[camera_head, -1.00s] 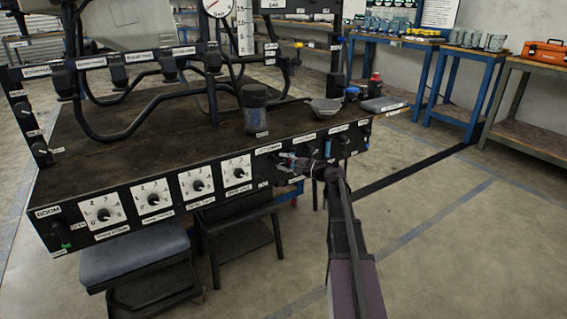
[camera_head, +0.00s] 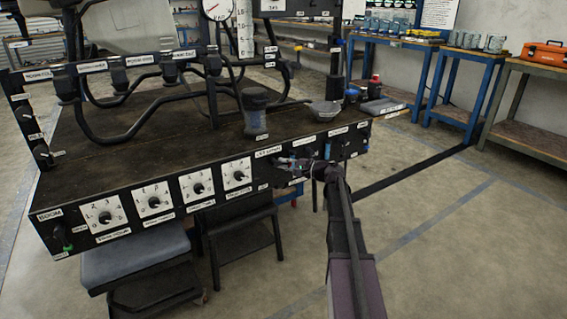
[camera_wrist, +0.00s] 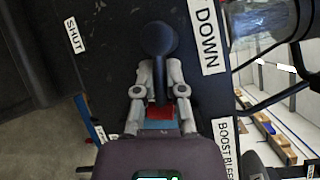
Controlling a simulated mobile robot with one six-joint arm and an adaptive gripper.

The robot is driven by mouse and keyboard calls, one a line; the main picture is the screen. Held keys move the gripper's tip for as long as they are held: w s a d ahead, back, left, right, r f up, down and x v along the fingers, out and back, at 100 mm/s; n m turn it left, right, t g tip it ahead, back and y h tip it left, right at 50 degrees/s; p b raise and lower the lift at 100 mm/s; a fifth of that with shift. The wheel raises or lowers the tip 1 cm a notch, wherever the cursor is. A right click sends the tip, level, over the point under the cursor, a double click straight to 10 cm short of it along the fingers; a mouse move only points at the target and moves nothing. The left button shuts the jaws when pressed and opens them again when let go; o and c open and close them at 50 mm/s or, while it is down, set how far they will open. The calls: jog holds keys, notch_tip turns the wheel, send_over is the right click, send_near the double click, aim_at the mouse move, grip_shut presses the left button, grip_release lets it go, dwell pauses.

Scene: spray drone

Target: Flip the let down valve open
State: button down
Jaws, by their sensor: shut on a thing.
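The let down valve's dark blue round-ended lever (camera_wrist: 158,40) stands out from the black panel in the wrist view, beside a label ending in "DOWN" and across from a "SHUT" label. My gripper (camera_wrist: 159,72) has its two grey fingers closed on the lever, one on each side, just below its round end. In the head view my gripper (camera_head: 289,163) is at the front panel, right of the dials and under the "LET DOWN" label. There it hides the lever, so its exact angle is hard to tell.
The front panel (camera_head: 124,242) carries several white dials to the left and other small valves to the right of my gripper. A dark cup (camera_head: 255,112) and a grey bowl (camera_head: 325,109) stand on the top above. Stools (camera_head: 134,252) stand below. Floor is clear at the right.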

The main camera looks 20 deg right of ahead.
jog(key=shift+r+n+g+h+p, duration=0.4)
jog(key=shift+n+p, duration=0.3)
jog(key=shift+p, duration=0.35)
jog(key=shift+n, duration=0.3)
jog(key=c, duration=0.7)
grip_release()
jog(key=shift+f, duration=0.2)
